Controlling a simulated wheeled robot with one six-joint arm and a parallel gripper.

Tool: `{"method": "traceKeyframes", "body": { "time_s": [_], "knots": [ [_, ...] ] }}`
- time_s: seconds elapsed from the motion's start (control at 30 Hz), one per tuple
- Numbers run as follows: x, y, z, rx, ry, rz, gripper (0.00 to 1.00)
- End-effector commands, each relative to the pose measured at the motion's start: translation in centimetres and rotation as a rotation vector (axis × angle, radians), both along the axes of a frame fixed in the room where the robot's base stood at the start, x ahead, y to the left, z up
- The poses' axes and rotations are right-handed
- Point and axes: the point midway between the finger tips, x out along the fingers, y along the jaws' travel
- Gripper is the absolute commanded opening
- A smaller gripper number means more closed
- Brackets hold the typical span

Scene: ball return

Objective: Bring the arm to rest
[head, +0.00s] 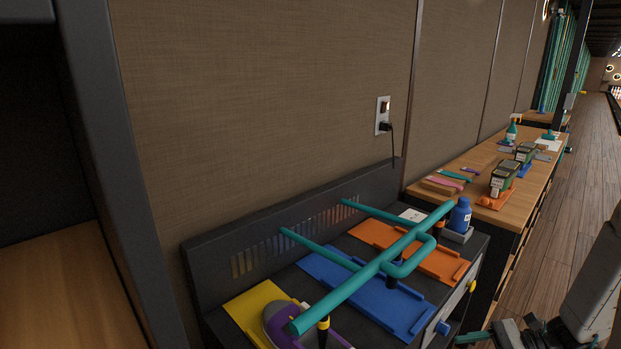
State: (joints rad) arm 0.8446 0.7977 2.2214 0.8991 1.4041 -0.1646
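My arm (595,285) shows at the lower right, a light grey link over the wooden floor. Its end, my gripper (515,335), is a group of dark parts at the bottom edge, partly cut off by the frame. It is in front of and to the right of the dark machine bench. A short teal piece (470,338) lies left of the gripper in the picture; I cannot tell whether it touches it. The fingers are not clear enough to show whether they are open or shut.
The dark bench (215,255) carries yellow (252,302), blue (345,290) and orange (400,245) plates under a teal tube frame (370,268). A wooden counter (470,160) with several items runs beyond. Floor (570,200) at right is clear.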

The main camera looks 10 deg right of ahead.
Motion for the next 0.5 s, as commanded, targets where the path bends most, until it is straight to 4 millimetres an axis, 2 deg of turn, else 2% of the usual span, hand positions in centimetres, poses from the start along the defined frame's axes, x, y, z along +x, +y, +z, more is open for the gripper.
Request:
{"method": "traceKeyframes", "body": {
  "time_s": [0.03,0.1,0.5],
  "knots": [
    [-0.4,0.8,1.9,-0.054,-0.015,0.081,0.52],
    [-1.2,1.8,4.0,-0.126,-0.031,0.189,0.52],
    [-6.2,5.8,13.9,-0.568,-0.175,0.709,0.52]
  ]
}}
